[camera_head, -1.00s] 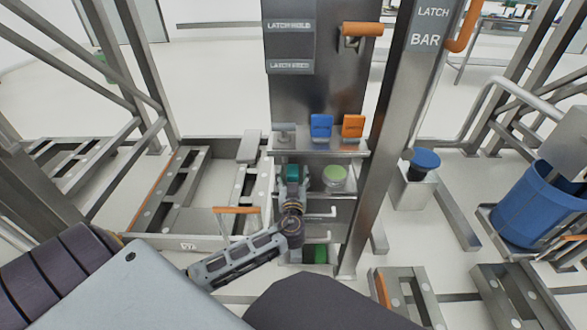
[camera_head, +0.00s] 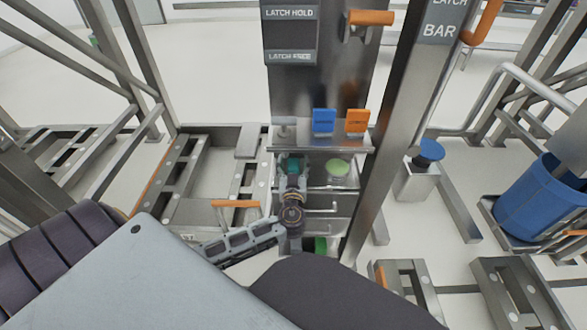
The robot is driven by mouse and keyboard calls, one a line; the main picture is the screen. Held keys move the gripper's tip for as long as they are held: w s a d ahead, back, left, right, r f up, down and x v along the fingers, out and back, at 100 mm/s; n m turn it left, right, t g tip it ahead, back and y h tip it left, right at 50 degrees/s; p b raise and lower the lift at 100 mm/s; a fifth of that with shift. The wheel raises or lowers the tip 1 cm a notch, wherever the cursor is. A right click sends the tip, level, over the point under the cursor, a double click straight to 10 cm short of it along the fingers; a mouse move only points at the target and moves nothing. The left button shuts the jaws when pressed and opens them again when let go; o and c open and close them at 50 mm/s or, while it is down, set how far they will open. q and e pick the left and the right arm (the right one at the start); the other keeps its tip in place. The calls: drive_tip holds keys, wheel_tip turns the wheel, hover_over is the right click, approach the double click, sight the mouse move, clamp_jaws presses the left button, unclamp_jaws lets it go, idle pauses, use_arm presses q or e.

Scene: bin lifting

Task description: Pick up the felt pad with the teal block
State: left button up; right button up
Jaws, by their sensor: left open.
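The teal block (camera_head: 295,165) is on the upper shelf of the metal post station, at the middle of the head view. My left gripper (camera_head: 292,167) is at the block, with its fingers open around or beside it; the exact contact is hidden. My left wrist comes up from below and covers the front of that spot. I cannot make out a felt pad under the block, as the gripper hides it. My right gripper is not in view.
A ledge with a blue tab (camera_head: 324,121) and an orange tab (camera_head: 357,121) lies just above. A slanted metal post (camera_head: 398,125) rises at the right. A blue bin (camera_head: 540,205) stands far right.

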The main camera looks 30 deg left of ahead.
use_arm(q)
drive_tip(key=shift+c, duration=0.3)
drive_tip(key=c, duration=1.1)
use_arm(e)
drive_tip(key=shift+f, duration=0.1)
use_arm(q)
drive_tip(key=shift+o, duration=0.2)
drive_tip(key=shift+w+r, duration=0.1)
drive_tip(key=shift+r, duration=0.1)
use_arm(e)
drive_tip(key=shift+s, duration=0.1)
